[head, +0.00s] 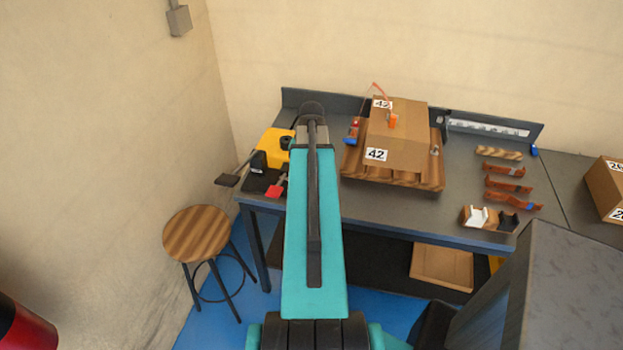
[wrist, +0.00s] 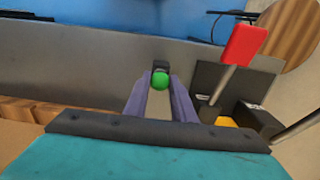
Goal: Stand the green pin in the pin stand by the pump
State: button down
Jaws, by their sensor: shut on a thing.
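The green pin shows in the wrist view as a round green head (wrist: 160,79) between the tips of my gripper (wrist: 161,84). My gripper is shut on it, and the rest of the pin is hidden. A small dark block (wrist: 160,66) shows right behind the green head; I cannot tell whether it is the pin stand or whether the pin touches it. The yellow pump (head: 275,142) stands at the bench's left end, with a red-ended lever (head: 276,191), also in the wrist view (wrist: 244,45). In the head view my arm hides the pin and fingertips.
A cardboard box (head: 400,140) labelled 42 sits on a wooden pallet (head: 395,180) right of my arm. Copper-coloured bars (head: 507,185) and a small parts tray (head: 490,218) lie further right on the grey bench (head: 375,209). A stool (head: 197,232) stands at the left.

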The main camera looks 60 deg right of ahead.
jog(key=shift+f, duration=0.15)
jog(key=c, duration=1.4)
grip_release()
notch_tip(320, 180, up, 14)
jog(key=b, duration=0.3)
jog(key=shift+f, duration=0.1)
dwell(0.5)
